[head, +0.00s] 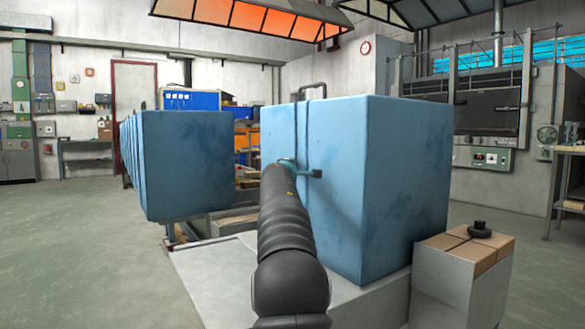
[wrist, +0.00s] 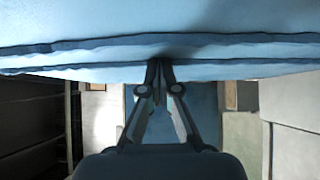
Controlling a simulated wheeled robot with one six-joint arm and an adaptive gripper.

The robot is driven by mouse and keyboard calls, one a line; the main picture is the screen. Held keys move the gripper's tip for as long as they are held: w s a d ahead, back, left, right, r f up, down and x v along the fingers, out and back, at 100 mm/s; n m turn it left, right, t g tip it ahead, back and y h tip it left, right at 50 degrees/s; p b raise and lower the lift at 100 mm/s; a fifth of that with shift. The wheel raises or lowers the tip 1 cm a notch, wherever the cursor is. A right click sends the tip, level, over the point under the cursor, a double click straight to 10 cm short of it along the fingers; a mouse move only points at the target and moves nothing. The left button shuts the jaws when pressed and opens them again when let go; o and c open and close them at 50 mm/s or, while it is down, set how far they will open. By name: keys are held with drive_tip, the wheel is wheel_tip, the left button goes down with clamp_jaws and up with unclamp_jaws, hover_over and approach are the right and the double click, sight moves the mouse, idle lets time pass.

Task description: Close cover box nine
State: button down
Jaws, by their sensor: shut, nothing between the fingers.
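A large blue cover box (head: 405,180) stands at right centre in the head view, with a vertical seam near its left side. No number shows, so I cannot tell which box is nine. In the wrist view a pale blue surface with dark-lined edges (wrist: 60,55) spans the top. My gripper (wrist: 158,66) is shut and empty, its fingertips at the lower edge of that surface; I cannot tell if they touch. In the head view my arm hides most of the gripper, beside the seam.
More blue boxes (head: 190,165) stand in a row at left, with a gap before the near one. A grey block with tan bricks (head: 470,250) and a black knob (head: 479,230) stands at front right. Open floor (head: 80,250) lies at left. A furnace (head: 487,115) stands behind.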

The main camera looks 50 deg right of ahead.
drive_tip(key=shift+s+d+f, duration=0.1)
drive_tip(key=shift+s+d, duration=0.15)
drive_tip(key=s+a+b, duration=0.4)
drive_tip(key=a+b, duration=0.1)
drive_tip(key=a, duration=0.8)
drive_tip(key=shift+b, duration=0.4)
drive_tip(key=shift+d, duration=0.1)
